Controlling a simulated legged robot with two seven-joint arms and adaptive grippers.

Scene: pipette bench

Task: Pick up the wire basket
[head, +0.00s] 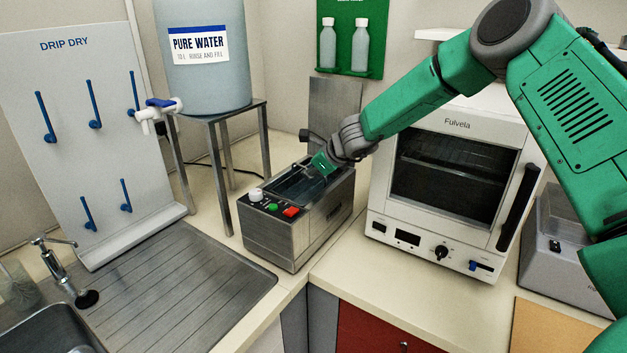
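My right gripper (322,165) is at the end of the green arm that comes in from the upper right. It is over the opening of a steel bath (288,240), near the bath's back edge, pointing down and left. Its fingers are small and partly hidden, so I cannot tell whether they are open or shut, or touch anything. I cannot make out the wire basket clearly; the bath's dark inside (290,183) shows no distinct wire mesh. My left gripper is out of view.
A white oven (380,222) stands right of the bath. A metal stand (228,180) with a blue water tank (205,80) is behind left. A drip board (65,85) and ribbed drainer (165,295) are at left. The counter before the oven (400,290) is clear.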

